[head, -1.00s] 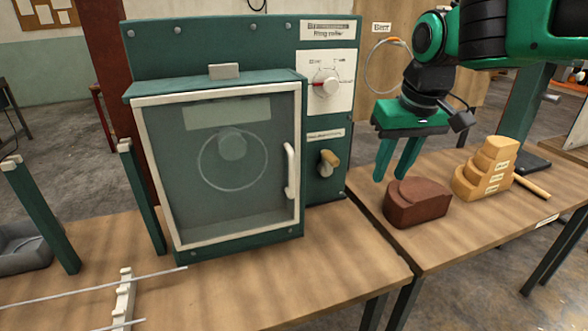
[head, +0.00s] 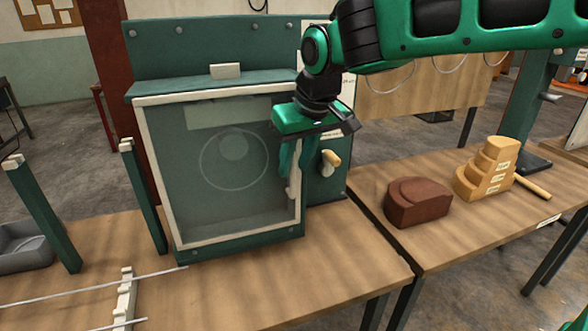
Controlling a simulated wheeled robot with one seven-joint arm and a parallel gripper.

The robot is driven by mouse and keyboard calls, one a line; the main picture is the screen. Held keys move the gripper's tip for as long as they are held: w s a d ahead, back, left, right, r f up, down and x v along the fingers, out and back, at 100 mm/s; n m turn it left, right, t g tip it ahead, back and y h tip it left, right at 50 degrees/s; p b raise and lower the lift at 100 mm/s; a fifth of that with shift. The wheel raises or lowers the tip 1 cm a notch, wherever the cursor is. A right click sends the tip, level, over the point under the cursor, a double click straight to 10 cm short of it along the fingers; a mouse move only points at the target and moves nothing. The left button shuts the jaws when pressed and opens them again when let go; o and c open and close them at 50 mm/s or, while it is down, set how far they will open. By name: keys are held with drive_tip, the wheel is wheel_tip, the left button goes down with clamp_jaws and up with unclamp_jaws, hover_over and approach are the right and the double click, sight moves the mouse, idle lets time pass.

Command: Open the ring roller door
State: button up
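The ring roller is a dark green machine on the wooden bench. Its door (head: 182,185) has a white frame and a clear pane, and it looks closed. A round roller shows dimly behind the pane. The white upright door handle (head: 291,193) is on the door's right side; only its lower end shows, as my gripper hides the rest. My gripper (head: 296,174) points down in front of the handle, with its two green fingers apart. I cannot tell whether the fingers are around the handle or touching it.
A tan-handled latch or knob (head: 330,160) sticks out just right of my gripper. My arm covers most of the dial panel. A brown block (head: 418,202) and a stepped yellow block (head: 485,172) stand on the right bench. The bench before the door is mostly clear.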

drive_tip(key=shift+x, duration=1.35)
drive_tip(key=shift+c, duration=0.2)
